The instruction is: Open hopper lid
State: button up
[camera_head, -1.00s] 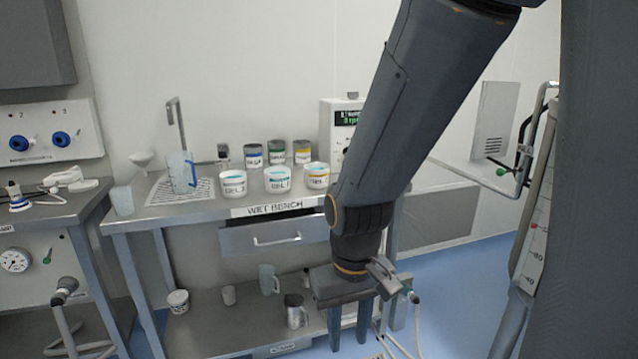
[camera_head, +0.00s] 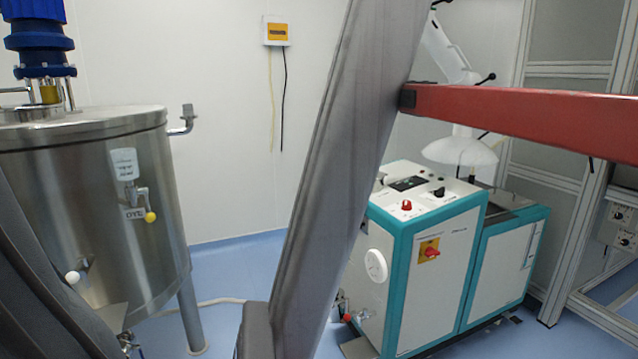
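No thing that I can surely call the hopper or its lid shows in the head view. A large stainless steel tank (camera_head: 75,215) stands at the left, with a flat metal top (camera_head: 100,122) that looks closed. A white and teal machine (camera_head: 440,265) stands right of centre, partly hidden by my arm. A white dome-shaped piece (camera_head: 460,151) hangs above its rear. My arm crosses the middle of the view from top to bottom. My gripper is out of view, so its state and any contact do not show.
A red beam (camera_head: 520,118) runs across the upper right, in front of the machine. Metal-framed panels (camera_head: 568,170) stand at the right edge. Blue floor (camera_head: 225,265) is open between tank and machine, with a pale hose lying on it near the tank.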

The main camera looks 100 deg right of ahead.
aim_at(502, 197)
jog(key=z, duration=5.4)
jog(key=i, duration=3.45)
jog(key=u, duration=0.5)
